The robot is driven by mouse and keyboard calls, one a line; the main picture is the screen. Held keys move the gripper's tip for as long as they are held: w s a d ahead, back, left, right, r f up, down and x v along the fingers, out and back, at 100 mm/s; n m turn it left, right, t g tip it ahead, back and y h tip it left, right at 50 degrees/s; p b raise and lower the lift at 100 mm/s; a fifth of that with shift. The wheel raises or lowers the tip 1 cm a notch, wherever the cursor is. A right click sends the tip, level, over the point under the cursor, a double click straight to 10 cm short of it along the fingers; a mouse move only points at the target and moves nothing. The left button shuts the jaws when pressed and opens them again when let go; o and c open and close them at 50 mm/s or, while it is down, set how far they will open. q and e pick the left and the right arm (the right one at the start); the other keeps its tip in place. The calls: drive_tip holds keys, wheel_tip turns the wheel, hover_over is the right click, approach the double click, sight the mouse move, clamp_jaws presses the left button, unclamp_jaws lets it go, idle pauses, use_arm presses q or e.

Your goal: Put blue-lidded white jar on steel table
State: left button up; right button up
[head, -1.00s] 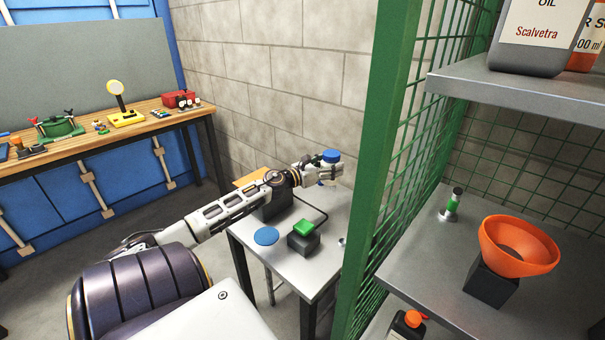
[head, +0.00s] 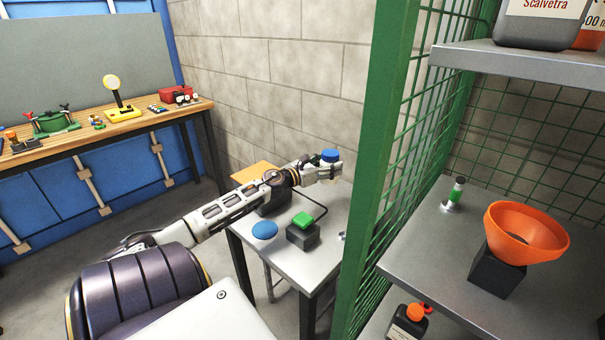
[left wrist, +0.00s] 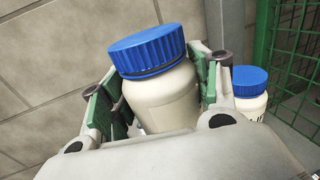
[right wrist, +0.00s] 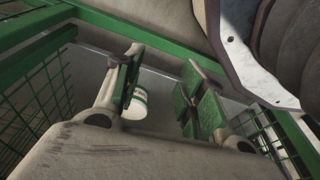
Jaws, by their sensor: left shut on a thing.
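The blue-lidded white jar (head: 330,156) is held upright or nearly so in my left gripper (head: 327,172), over the far side of the steel table (head: 290,262). In the left wrist view the white jar body (left wrist: 163,95) sits between the green finger pads of the left gripper (left wrist: 158,105), tilted in the picture. Whether the jar's base touches the table is hidden. A second blue-lidded white jar (left wrist: 250,88) stands beyond the right finger. My right gripper (right wrist: 165,88) is open, its green pads apart, with a white round object (right wrist: 135,104) beyond its left finger.
The table holds a blue disc (head: 265,230), a green-topped black block (head: 303,233) and an orange sheet (head: 256,174). A green mesh partition (head: 375,190) stands close on the right. Beyond it is a shelf with an orange funnel (head: 525,235). A wooden workbench (head: 100,137) is at left.

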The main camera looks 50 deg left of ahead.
sight(328, 180)
use_arm(q)
drive_tip(key=shift+f+b, duration=0.7)
drive_tip(key=shift+f, duration=2.15)
use_arm(e)
drive_tip(key=shift+w+a+r, duration=0.25)
drive_tip(key=shift+a+r, duration=0.05)
drive_tip(key=shift+r, duration=0.5)
drive_tip(key=shift+w+a+r, duration=0.2)
drive_tip(key=shift+a+r, duration=0.1)
drive_tip(key=shift+r, duration=0.45)
drive_tip(key=shift+w+a+r, duration=0.25)
drive_tip(key=shift+a+r, duration=0.05)
drive_tip(key=shift+r, duration=0.5)
use_arm(q)
drive_tip(key=shift+f, duration=0.1)
drive_tip(key=shift+f+b, duration=0.35)
drive_tip(key=shift+f, duration=0.95)
drive_tip(key=shift+f+b, duration=0.45)
drive_tip(key=shift+f, duration=0.25)
use_arm(e)
drive_tip(key=shift+w+a+r+g, duration=0.15)
drive_tip(key=shift+a+r, duration=0.1)
drive_tip(key=shift+r, duration=0.7)
drive_tip(key=shift+a+r+g, duration=0.15)
drive_tip(key=shift+a+r, duration=0.05)
drive_tip(key=shift+r, duration=0.7)
use_arm(q)
drive_tip(key=shift+f, duration=0.1)
use_arm(e)
drive_tip(key=shift+r, duration=0.1)
